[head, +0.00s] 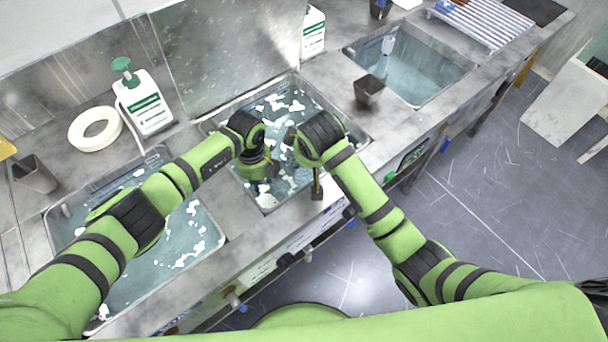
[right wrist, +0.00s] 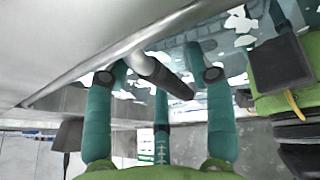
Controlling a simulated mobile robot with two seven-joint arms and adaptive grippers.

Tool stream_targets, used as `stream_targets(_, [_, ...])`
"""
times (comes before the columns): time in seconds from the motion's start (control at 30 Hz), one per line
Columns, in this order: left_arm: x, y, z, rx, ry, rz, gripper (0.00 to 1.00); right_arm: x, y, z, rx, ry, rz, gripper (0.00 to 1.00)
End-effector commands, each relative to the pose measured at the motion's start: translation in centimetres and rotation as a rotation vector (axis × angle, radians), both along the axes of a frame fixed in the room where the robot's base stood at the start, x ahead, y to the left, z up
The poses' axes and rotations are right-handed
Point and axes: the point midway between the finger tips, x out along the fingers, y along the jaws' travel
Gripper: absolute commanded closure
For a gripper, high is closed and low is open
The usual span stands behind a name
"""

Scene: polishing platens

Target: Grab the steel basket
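I cannot clearly make out a steel basket; my arms cover much of the middle sink (head: 356,133), which holds water with white foam patches. My left gripper (head: 264,172) points down over this sink, and its fingers are too small to read. My right gripper is over the sink's right side in the head view, its fingertips hidden behind my wrist. In the right wrist view my right gripper (right wrist: 160,100) has its teal fingers spread apart. A grey round bar (right wrist: 163,74) runs between them, with no clear grip on it. Whether the bar belongs to the basket cannot be told.
A foamy sink (head: 190,250) lies at left and a clear-water sink (head: 415,75) at right. A dark cup (head: 369,90) stands between the middle and right sinks.

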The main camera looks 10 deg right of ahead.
Motion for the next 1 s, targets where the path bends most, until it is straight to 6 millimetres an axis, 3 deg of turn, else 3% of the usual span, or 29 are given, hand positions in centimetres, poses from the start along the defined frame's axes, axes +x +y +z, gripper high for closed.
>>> stream_targets(0.03, [0.0, 0.0, 0.0, 0.000, 0.000, 0.000, 0.80, 0.0, 0.0, 0.0, 0.000, 0.000, 0.000, 0.65])
stream_targets(0.1, [0.0, 0.0, 0.0, 0.000, 0.000, 0.000, 1.00, 0.0, 0.0, 0.0, 0.000, 0.000, 0.000, 0.93])
stream_targets(0.13, [0.0, 0.0, 0.0, 0.000, 0.000, 0.000, 1.00, 0.0, 0.0, 0.0, 0.000, 0.000, 0.000, 1.00])
stream_targets(0.63, [0.1, 0.0, 0.7, -0.001, -0.003, 0.000, 1.00, 0.0, 0.0, 0.6, 0.001, -0.002, 0.000, 1.00])
stream_targets(1.0, [0.1, 0.0, 4.1, -0.002, -0.003, 0.000, 1.00, 0.0, 0.0, 4.0, 0.000, 0.000, 0.002, 1.00])
